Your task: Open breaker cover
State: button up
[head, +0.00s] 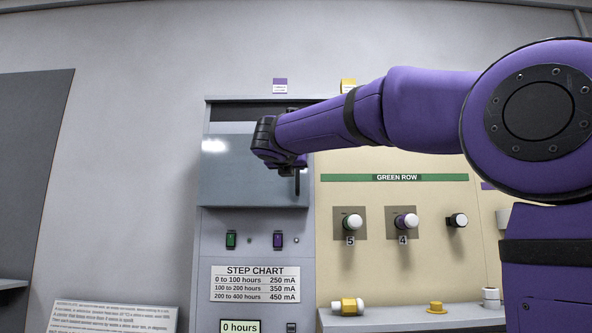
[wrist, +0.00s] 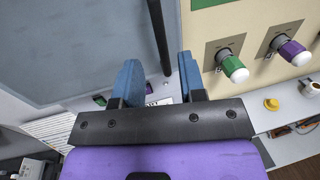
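The breaker cover (head: 232,168) is a grey, glossy panel at the upper part of the grey cabinet, and it looks shut. A dark vertical handle (head: 297,184) sits near its right edge. The cover (wrist: 80,40) fills the upper left of the wrist view, with the handle (wrist: 157,32) as a black bar. My gripper (head: 284,163) is in front of the cover's right side, by the handle. In the wrist view my gripper (wrist: 158,68) has its two blue fingers apart, with the handle's lower end showing between them. I cannot tell whether a finger touches it.
A green switch (head: 231,240) and a purple switch (head: 278,240) sit below the cover, above the step chart (head: 255,284). To the right, a beige panel (head: 375,265) carries several protruding knobs, above a ledge with a yellow-and-white part (head: 347,306) and a yellow button (head: 436,307).

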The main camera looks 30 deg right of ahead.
aim_at(298, 186)
jog(key=x, duration=0.6)
jog(key=shift+w+d, duration=0.15)
jog(key=shift+d, duration=0.1)
grip_shut()
